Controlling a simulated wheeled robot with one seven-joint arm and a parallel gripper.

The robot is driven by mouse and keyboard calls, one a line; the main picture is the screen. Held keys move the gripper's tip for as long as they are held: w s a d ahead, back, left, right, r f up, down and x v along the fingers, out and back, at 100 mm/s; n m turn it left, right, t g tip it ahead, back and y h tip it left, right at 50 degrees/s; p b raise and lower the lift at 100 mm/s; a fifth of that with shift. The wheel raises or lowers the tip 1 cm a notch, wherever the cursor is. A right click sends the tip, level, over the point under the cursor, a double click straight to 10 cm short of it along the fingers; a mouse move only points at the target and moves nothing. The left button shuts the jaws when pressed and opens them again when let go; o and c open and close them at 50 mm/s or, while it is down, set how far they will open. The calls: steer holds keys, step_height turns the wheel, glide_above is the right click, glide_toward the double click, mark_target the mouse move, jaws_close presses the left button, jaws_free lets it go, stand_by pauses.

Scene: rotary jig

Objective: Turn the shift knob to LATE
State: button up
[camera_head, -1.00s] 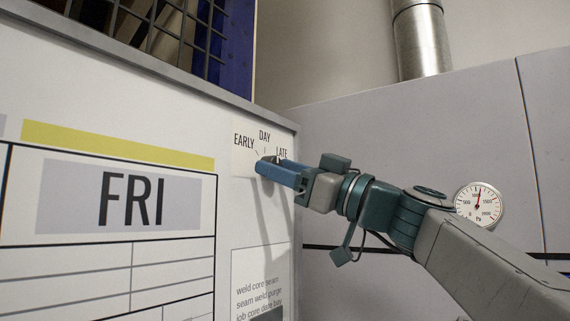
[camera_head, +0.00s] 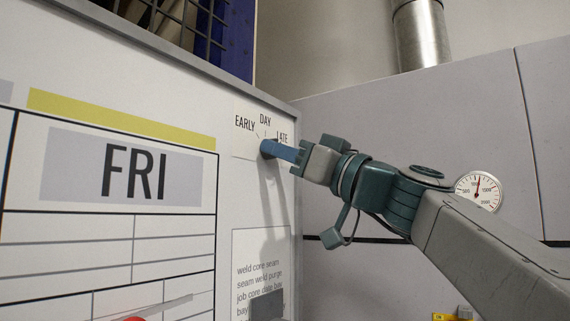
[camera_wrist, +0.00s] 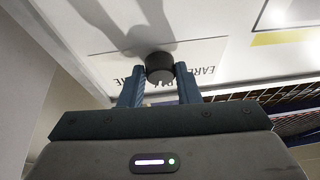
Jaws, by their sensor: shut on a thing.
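The shift knob (camera_wrist: 159,67) is a dark round knob on the white board, seen in the wrist view between my two blue fingers. My gripper (camera_head: 272,149) is shut on it, one finger on each side. In the head view the fingers hide most of the knob. The dial plate (camera_head: 244,146) carries the printed words EARLY (camera_head: 245,123), DAY (camera_head: 265,120) and LATE (camera_head: 282,138) from left to right above the knob. In the wrist view the words are upside down. I cannot tell which word the knob points to.
The board shows a FRI panel (camera_head: 134,173) at left and a printed notice (camera_head: 262,248) below the dial. A pressure gauge (camera_head: 478,190) is on the grey cabinet at right. A red object (camera_head: 130,319) shows at the bottom edge.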

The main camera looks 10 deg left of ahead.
steer(key=shift+s+a+r+m+t+h, duration=0.1)
steer(key=shift+m+t+h, duration=0.45)
steer(key=shift+m, duration=1)
steer(key=shift+s+d+f+m+t+h, duration=0.1)
steer(key=shift+m+t+h, duration=0.15)
steer(key=shift+m+t, duration=0.9)
steer(key=shift+s+a+r+m+t+h, duration=0.1)
steer(key=shift+m+t+h, duration=0.25)
steer(key=shift+m, duration=1.55)
steer(key=shift+h, duration=0.25)
steer(key=o, duration=1)
steer(key=shift+c, duration=0.2)
steer(key=b+v, duration=0.6)
steer(key=v, duration=0.8)
steer(key=shift+b, duration=0.35)
